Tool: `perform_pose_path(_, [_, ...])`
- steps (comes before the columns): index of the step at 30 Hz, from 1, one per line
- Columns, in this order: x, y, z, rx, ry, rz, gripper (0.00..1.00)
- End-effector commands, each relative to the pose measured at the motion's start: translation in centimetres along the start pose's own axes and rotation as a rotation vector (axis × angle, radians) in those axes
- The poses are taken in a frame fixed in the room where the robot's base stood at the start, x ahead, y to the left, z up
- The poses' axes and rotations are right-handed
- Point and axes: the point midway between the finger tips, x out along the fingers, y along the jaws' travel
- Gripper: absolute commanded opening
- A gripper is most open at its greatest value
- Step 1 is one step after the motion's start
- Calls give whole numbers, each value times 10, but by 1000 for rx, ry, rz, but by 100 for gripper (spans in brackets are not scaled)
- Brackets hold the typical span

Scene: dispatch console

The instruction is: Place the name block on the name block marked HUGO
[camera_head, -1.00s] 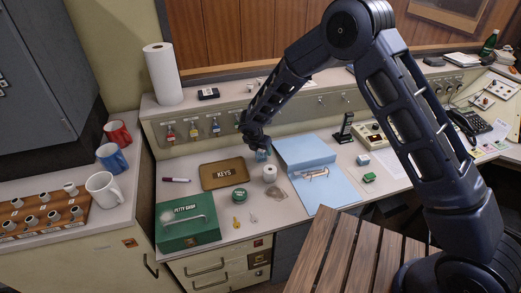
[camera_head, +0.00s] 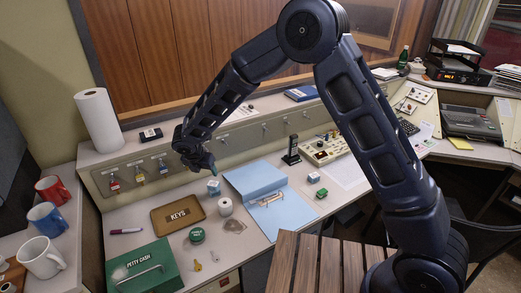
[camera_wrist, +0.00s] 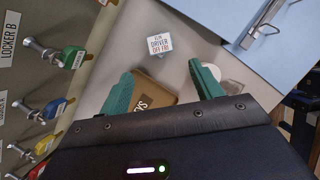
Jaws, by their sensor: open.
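A small white and light-blue name block (camera_head: 214,187) stands on the desk by the left edge of the blue folder. In the wrist view its white top face (camera_wrist: 158,45) shows print that seems to read "DRIVER OFF FRI"; the name line is too small to read surely. My gripper (camera_head: 212,170) is just above and behind this block, apart from it. In the wrist view its teal fingers (camera_wrist: 160,70) are spread and empty, with the block beyond the tips. A second white and light-blue block (camera_head: 313,178) stands right of the folder; its lettering is unreadable. I cannot tell which block is marked HUGO.
The blue folder (camera_head: 245,181) lies right of the near block. A white roll (camera_head: 225,207), green tin (camera_head: 196,236), brown KEYS tray (camera_head: 158,224) and green petty cash box (camera_head: 120,274) are close by. A green block (camera_head: 321,193) sits right. Keys hang on the panel behind (camera_head: 113,184).

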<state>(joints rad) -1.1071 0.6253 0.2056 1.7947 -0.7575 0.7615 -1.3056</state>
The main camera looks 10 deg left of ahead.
Motion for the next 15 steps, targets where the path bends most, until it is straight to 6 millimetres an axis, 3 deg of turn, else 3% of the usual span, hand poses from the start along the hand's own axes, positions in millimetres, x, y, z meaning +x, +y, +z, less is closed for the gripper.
perform_pose_path(8, [-4,-7,10,29,-2,-2,65])
perform_pose_path(11, [-14,-26,35,112,-4,-11,65])
perform_pose_path(15, [-38,-73,87,308,-9,-28,65])
